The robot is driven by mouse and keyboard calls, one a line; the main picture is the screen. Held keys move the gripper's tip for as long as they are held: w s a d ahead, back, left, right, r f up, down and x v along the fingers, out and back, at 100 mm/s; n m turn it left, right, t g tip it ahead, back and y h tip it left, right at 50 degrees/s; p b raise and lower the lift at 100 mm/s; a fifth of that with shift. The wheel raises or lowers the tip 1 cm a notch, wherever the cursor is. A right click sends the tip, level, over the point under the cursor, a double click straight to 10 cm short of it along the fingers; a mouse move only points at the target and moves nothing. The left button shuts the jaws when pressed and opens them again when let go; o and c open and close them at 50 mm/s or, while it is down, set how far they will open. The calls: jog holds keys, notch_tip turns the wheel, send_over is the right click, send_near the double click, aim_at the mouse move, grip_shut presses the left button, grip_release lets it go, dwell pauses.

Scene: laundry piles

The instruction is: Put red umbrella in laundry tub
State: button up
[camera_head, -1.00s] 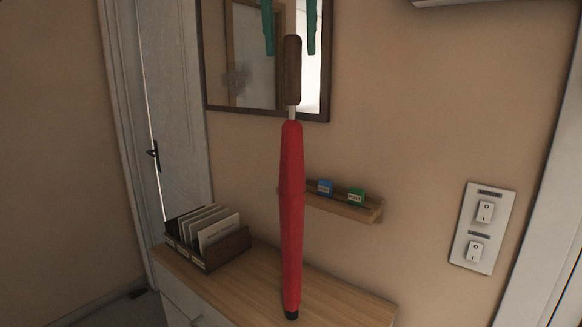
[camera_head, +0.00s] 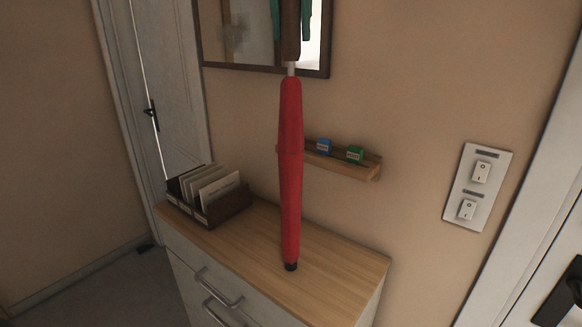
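The red umbrella (camera_head: 291,170) is folded and upright in the middle of the view, with a dark brown handle (camera_head: 291,30) at the top and a black tip at the bottom. The tip shows against the wooden top of the cabinet. My gripper (camera_head: 291,38) shows at the top edge as two teal fingers, one on each side of the handle. They lie close against it and look shut on it. The top of the handle is out of view. No laundry tub is in view.
The cabinet (camera_head: 345,268) stands against the wall and holds a card box (camera_head: 208,200) on its left. Behind the umbrella are a small wall shelf (camera_head: 345,165) with two small boxes and a mirror (camera_head: 240,40). Switches (camera_head: 477,187) and a door are at right. Floor shows at lower left.

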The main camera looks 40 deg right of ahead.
grip_shut()
dwell(0.9)
